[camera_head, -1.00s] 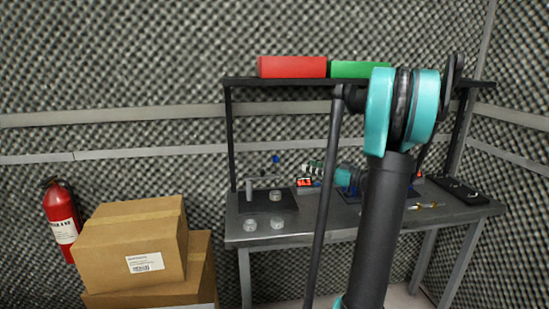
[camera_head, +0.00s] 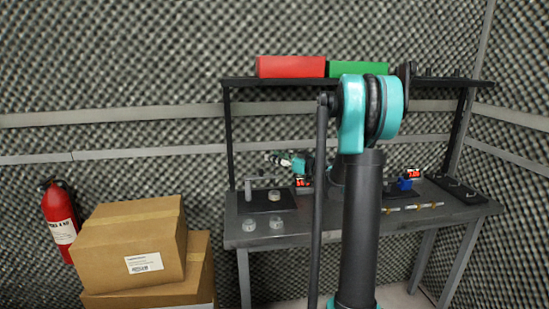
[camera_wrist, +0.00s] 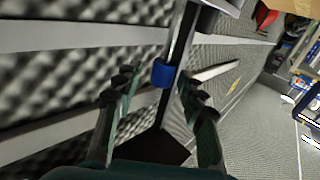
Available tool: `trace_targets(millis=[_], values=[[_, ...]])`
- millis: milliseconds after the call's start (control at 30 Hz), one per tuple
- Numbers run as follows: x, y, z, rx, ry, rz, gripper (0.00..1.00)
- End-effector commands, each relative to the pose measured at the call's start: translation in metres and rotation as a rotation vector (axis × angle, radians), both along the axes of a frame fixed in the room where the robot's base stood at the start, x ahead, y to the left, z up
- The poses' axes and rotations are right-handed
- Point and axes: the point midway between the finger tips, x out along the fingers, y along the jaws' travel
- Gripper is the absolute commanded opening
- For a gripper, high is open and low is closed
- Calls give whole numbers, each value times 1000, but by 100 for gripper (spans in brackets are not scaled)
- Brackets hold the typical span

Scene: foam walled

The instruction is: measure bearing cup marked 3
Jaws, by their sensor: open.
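Three small pale cups show in the head view. One cup (camera_head: 274,196) sits on a dark plate (camera_head: 259,206) beside a grey upright stand (camera_head: 248,189). The other two, a left cup (camera_head: 249,225) and a right cup (camera_head: 276,222), stand on the bench in front of the plate. Their markings are too small to read. My gripper (camera_head: 270,157) is above and behind the plate.
The grey bench (camera_head: 245,239) carries a red display (camera_head: 302,182) and, at right, a blue device (camera_head: 404,184) with another display. A shelf above holds a red box (camera_head: 291,67) and a green box (camera_head: 358,69). Cardboard boxes (camera_head: 130,245) stand at left.

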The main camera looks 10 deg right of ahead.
Motion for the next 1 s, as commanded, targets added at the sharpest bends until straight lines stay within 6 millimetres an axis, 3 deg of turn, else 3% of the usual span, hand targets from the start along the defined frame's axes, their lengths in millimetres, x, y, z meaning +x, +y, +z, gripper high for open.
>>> trace_targets(millis=[367, 700, 867, 1000], values=[[4, 5, 0, 0, 0, 1, 41], [4, 4, 0, 0, 0, 0, 0], [4, 4, -7, 0, 0, 1, 0], [5, 4, -28, 0, 0, 0, 0]])
